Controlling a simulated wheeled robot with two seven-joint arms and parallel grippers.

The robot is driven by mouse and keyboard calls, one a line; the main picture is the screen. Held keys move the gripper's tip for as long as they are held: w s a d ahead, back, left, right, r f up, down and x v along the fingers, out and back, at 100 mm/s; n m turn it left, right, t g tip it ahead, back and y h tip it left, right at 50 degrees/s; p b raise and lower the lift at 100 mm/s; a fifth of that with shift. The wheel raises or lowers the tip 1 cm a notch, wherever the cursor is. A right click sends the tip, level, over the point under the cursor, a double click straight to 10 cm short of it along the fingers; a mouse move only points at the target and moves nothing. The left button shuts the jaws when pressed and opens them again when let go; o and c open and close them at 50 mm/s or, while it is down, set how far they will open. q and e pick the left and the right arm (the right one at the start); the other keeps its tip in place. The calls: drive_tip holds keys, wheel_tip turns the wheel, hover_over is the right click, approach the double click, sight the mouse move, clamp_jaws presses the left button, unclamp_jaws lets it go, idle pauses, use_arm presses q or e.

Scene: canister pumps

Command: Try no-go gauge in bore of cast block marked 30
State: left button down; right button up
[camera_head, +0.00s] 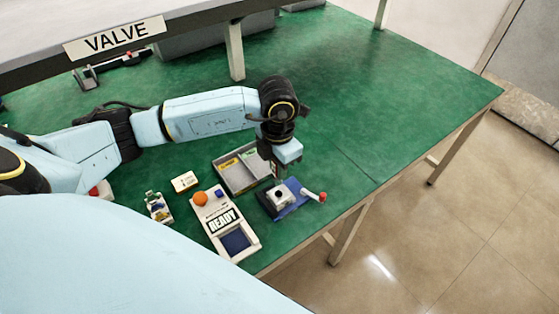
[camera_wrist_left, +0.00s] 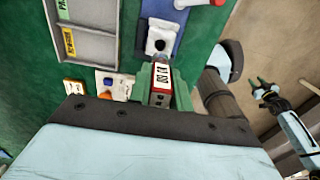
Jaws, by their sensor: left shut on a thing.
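My left gripper (camera_head: 278,168) hangs above the far side of a pale cast block (camera_head: 283,196) with a dark round bore. In the left wrist view its green fingers (camera_wrist_left: 162,92) are shut on the no-go gauge (camera_wrist_left: 161,76), a red piece with a white label too small to read surely. The gauge's lower end is hard to make out. The block (camera_wrist_left: 160,36) shows just beyond it, apart from the fingers, its bore facing up. Its marking cannot be read. My right gripper (camera_wrist_left: 264,88) is at the right of the wrist view, fingers apart and empty.
The block sits on a blue mat (camera_head: 294,211). A white cylinder with a red end (camera_head: 313,194) lies beside it. A grey divided tray (camera_head: 230,180), a READY device (camera_head: 233,241) and a small yellow-white box (camera_head: 184,181) stand to the left. The green table is clear at right.

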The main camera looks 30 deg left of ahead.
use_arm(q)
drive_tip(key=shift+w, duration=0.1)
drive_tip(key=shift+f+b, duration=2.15)
drive_tip(key=shift+f, duration=0.35)
drive_tip(key=shift+f+b, duration=0.5)
drive_tip(key=shift+b, duration=0.05)
drive_tip(key=shift+r, duration=0.15)
drive_tip(key=shift+r+p, duration=0.3)
drive_tip(key=shift+d, duration=0.1)
idle(1.0)
drive_tip(key=shift+f+b, duration=0.45)
drive_tip(key=shift+b, duration=0.05)
drive_tip(key=shift+r, duration=0.1)
idle(0.7)
